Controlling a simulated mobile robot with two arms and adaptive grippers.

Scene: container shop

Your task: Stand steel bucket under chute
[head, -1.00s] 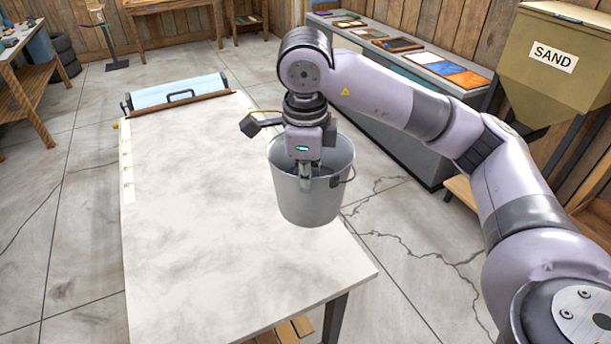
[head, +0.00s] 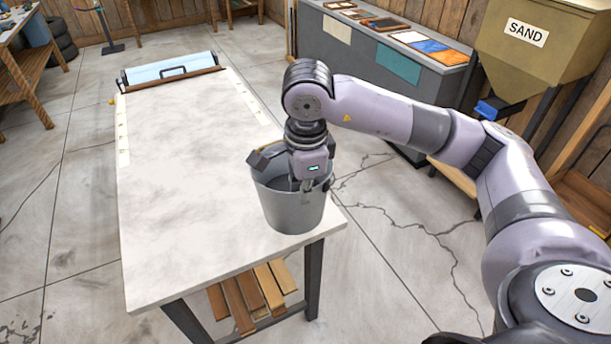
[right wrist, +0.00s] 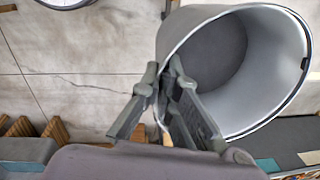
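The steel bucket (head: 290,208) is grey, open at the top and roughly upright. In the head view it appears over the near right corner of the pale table; I cannot tell whether its base touches the top. My right gripper (head: 305,187) reaches down at its rim. In the right wrist view, the fingers (right wrist: 163,80) pinch the wall of the bucket (right wrist: 225,60), which looks empty. The tan hopper marked SAND (head: 530,60) narrows downward at the upper right. A blue part (head: 488,109) shows at its lower end. My left gripper is out of view.
The table (head: 180,180) has a clear top, with a roller device (head: 172,72) at its far end. Wooden boards (head: 250,295) lie below it. A grey counter (head: 350,55) with sample panels stands behind. Cracked floor (head: 400,220) lies open between table and hopper.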

